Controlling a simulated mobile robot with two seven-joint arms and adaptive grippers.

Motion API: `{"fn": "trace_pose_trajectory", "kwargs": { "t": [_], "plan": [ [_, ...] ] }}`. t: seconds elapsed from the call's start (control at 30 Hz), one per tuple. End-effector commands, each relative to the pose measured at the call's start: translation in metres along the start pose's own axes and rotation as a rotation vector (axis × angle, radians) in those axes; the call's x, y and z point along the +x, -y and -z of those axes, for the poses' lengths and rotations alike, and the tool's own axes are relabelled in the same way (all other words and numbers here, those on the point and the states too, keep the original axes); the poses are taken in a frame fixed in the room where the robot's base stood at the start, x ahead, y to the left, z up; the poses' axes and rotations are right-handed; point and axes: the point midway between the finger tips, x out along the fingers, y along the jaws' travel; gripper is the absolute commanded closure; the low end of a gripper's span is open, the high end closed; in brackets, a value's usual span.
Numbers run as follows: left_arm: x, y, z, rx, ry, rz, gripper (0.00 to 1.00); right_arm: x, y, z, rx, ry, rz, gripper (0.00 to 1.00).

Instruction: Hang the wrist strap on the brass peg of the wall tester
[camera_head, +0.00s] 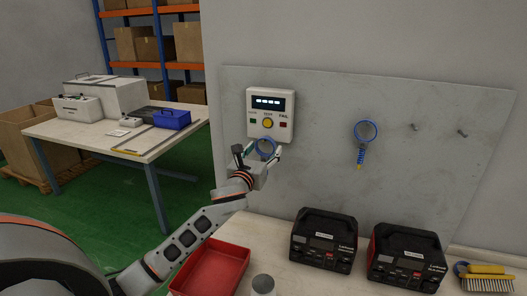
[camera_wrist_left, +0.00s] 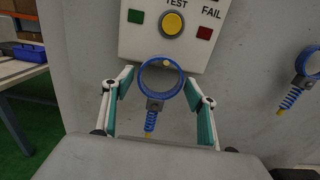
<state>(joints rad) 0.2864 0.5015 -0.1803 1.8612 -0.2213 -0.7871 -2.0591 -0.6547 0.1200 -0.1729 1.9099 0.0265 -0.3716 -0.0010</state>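The wall tester (camera_head: 270,106) is a white box with a lit display, a yellow button and green and red squares; it also shows in the left wrist view (camera_wrist_left: 150,42). A blue wrist strap (camera_wrist_left: 149,93) with a coiled cord hangs just below the tester's lower edge. The brass peg (camera_wrist_left: 166,63) shows as a small spot inside the top of its loop, and the loop appears to hang on it. My left gripper (camera_head: 257,152) is open, its teal-padded fingers (camera_wrist_left: 157,92) on either side of the strap with gaps visible. My right gripper is not in view.
Another blue strap (camera_head: 364,140) hangs farther right on the grey panel (camera_head: 330,120), near two bare pegs (camera_head: 438,130). Below are a red tray (camera_head: 212,268), two black power units (camera_head: 324,240) and a brush (camera_head: 486,279) on a bench. A table (camera_head: 100,140) stands at left.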

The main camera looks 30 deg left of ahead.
Motion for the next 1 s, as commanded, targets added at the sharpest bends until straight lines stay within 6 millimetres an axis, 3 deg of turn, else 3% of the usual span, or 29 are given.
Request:
{"fn": "trace_pose_trajectory", "kwargs": {
  "t": [0.47,1.0],
  "plan": [
    [-0.008,0.000,0.001,0.001,-0.001,0.002,0.34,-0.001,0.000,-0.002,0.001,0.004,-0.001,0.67],
    [-0.104,0.000,0.001,0.001,-0.001,0.001,0.34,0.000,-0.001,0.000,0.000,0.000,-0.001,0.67]
  ]
}}
